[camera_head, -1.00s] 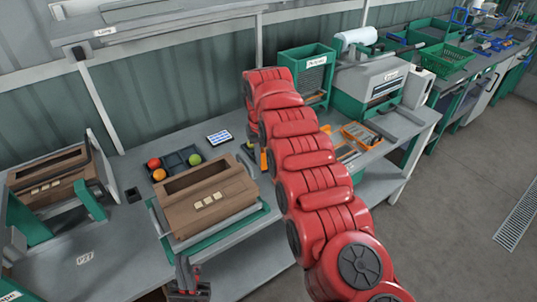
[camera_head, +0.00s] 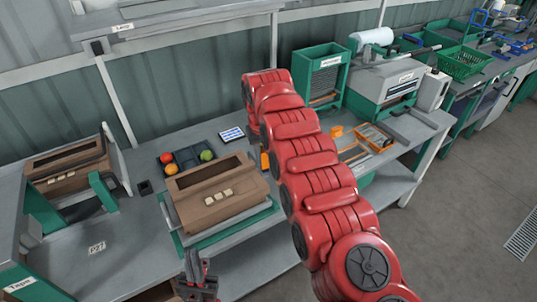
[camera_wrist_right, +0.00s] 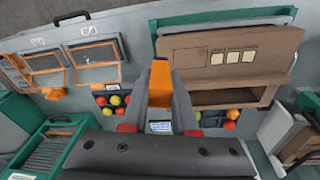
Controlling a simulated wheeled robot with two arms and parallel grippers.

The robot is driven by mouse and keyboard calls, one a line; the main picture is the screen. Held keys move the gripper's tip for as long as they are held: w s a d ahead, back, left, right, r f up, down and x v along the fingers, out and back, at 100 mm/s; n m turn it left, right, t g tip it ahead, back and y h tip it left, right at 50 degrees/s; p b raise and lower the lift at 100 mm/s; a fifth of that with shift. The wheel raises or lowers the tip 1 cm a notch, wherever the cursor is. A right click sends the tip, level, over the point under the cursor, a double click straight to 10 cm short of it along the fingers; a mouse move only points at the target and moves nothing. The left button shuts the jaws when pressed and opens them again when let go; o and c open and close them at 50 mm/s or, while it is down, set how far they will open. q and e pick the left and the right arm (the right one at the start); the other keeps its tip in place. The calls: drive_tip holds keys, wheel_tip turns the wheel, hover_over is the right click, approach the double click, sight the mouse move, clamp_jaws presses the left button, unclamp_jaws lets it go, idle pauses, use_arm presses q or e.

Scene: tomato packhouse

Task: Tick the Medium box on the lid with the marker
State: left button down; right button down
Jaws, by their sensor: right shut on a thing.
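The brown carton with its lid (camera_head: 216,207) sits on a green-edged stand on the bench. Its lid has a window and three pale squares in a row. The lid also shows in the right wrist view (camera_wrist_right: 190,68), at the upper right, with the pale squares; their words are too small to read. My right gripper (camera_wrist_right: 160,85) is shut on the orange marker (camera_wrist_right: 160,80), apart from the lid. In the head view my red right arm mostly hides that gripper, right of the carton. My left gripper (camera_head: 197,275) is low, in front of the bench; its jaw gap is unclear.
A dark tray (camera_head: 187,160) with red, orange and green tomatoes lies behind the carton, beside a small screen (camera_head: 231,134). A second brown carton (camera_head: 68,162) stands at left. An orange-edged tray (camera_head: 374,137) and a green cabinet (camera_head: 320,75) are right of my arm.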

drive_tip(key=shift+s+a+f+n+p, duration=0.6)
drive_tip(key=shift+s+a, duration=0.9)
drive_tip(key=shift+a, duration=2.2)
drive_tip(key=shift+s+a+f+n+p, duration=0.3)
drive_tip(key=shift+s+a+n+p, duration=0.85)
drive_tip(key=shift+a, duration=2.5)
drive_tip(key=shift+m+t, duration=0.4)
drive_tip(key=shift+m, duration=0.05)
drive_tip(key=shift+s+f+b, duration=0.15)
drive_tip(key=shift+f+b, duration=0.45)
drive_tip(key=shift+f, duration=0.7)
drive_tip(key=shift+s+f+b, duration=0.1)
drive_tip(key=shift+f+b, duration=0.5)
drive_tip(key=shift+f, duration=0.7)
